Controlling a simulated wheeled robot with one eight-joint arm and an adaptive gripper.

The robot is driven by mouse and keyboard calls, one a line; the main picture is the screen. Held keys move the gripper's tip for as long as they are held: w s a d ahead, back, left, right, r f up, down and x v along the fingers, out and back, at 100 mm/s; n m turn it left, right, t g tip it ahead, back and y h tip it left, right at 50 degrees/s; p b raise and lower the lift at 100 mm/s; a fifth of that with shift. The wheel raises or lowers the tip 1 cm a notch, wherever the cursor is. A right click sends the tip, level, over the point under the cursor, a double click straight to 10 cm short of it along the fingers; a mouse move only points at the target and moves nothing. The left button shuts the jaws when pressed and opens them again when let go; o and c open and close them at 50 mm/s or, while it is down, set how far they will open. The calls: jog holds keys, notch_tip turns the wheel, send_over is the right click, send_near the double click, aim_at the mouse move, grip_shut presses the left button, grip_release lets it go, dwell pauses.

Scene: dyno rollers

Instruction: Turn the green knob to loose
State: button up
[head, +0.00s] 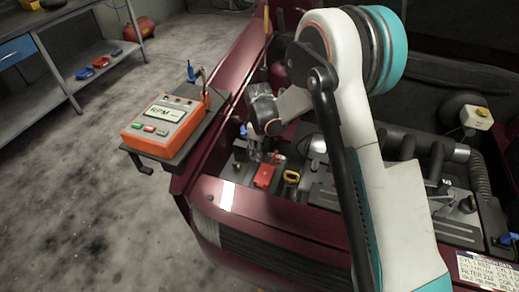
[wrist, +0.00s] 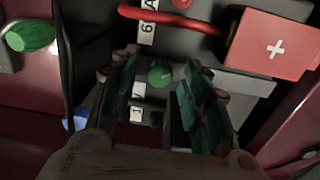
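A small round green knob (wrist: 159,72) shows in the wrist view on a dark grey box with white labels. My gripper (wrist: 160,88) is open, with one finger on each side of the knob in the picture. I cannot tell whether either finger touches it. A second green piece (wrist: 30,37), ribbed and longer, sits at the left edge of the wrist view. In the head view my gripper (head: 254,148) points down into the front left corner of the engine bay, and the green knob cannot be made out there.
A red cover with a white cross (wrist: 276,44) and a red cable (wrist: 170,17) lie just beyond the knob; the red cover (head: 264,176) also shows in the head view. A yellow ring handle (head: 291,176) is close by. An orange RPM meter (head: 165,127) stands left of the car.

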notch_tip(320, 180, up, 12)
jog(key=shift+s, duration=0.2)
dwell(0.4)
jog(key=shift+a, duration=0.2)
